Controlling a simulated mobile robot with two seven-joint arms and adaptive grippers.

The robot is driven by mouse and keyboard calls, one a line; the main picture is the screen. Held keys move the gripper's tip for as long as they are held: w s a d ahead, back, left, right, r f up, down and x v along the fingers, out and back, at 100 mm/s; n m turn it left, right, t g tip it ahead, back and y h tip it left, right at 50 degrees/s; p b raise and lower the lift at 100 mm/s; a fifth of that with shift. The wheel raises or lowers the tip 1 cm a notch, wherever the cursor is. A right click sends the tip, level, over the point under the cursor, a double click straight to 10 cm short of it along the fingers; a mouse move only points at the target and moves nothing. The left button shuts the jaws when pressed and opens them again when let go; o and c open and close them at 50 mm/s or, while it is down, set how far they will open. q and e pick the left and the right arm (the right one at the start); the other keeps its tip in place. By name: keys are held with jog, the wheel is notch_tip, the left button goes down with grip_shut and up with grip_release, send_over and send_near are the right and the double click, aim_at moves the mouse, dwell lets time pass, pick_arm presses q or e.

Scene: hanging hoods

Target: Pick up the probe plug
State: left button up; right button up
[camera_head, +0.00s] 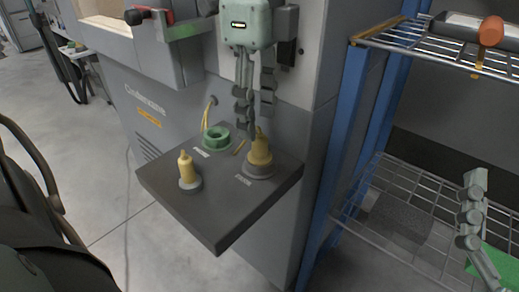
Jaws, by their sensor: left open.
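Two yellow plugs stand upright on a dark shelf (212,216). One yellow plug (187,168) stands at the left in a grey base. The other yellow plug (260,151) stands at the right in a wider grey base. The labels are too small to read, so I cannot tell which is the probe plug. My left gripper (257,122) points down, open, with its fingers just above and around the top of the right plug; contact is unclear. My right gripper (470,213) is partly in view at the right edge, away from the plugs; its opening is unclear.
A green ring socket (216,137) sits at the back of the shelf. A grey cabinet (150,105) stands behind. A blue-framed wire rack (345,130) stands to the right, with an orange-ended cylinder (490,32) on top. A dark chair (30,215) is at the left.

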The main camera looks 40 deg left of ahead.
aim_at(260, 136)
pick_arm(q)
jog(key=f, duration=0.4)
jog(key=shift+d, duration=0.2)
grip_shut()
